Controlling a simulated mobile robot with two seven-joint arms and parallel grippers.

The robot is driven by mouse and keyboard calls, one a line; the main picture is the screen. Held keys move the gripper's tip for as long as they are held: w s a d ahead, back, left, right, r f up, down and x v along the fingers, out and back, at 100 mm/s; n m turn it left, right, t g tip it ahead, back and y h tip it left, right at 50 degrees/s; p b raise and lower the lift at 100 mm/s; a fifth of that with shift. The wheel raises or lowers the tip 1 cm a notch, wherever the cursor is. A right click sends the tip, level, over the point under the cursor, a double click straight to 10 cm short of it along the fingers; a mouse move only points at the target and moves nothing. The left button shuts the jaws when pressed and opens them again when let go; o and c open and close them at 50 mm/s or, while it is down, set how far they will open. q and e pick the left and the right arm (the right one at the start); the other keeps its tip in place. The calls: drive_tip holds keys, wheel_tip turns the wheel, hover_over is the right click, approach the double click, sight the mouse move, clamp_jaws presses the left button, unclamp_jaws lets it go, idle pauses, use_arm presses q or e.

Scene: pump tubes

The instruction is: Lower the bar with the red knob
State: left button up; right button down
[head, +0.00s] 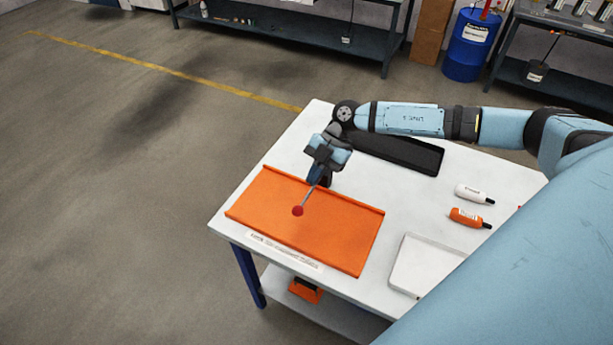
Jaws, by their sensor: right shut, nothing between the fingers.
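The red knob (298,211) shows in the head view, over the orange tray (350,240) on the white table. A thin grey bar (306,199) runs from the knob up and to the right, at a slant, toward my right gripper. My right gripper (324,178) is at the upper end of the visible bar, behind and right of the knob. It is shut and holds nothing. The far end of the bar and its mount are hidden or hard to tell from the gripper. I cannot tell whether the gripper touches the bar. My left gripper is out of view.
A black tray (400,154) lies behind my right gripper. A white bottle (472,193), an orange bottle (468,217) and a white tray (425,266) are on the right. The table's left side is open floor (120,170).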

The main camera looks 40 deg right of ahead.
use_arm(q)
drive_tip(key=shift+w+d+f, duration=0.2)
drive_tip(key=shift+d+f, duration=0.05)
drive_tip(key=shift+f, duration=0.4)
use_arm(e)
drive_tip(key=v, duration=0.5)
drive_tip(key=shift+a+r, duration=0.3)
drive_tip(key=shift+r, duration=0.15)
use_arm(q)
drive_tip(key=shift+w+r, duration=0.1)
use_arm(e)
drive_tip(key=shift+a, duration=0.1)
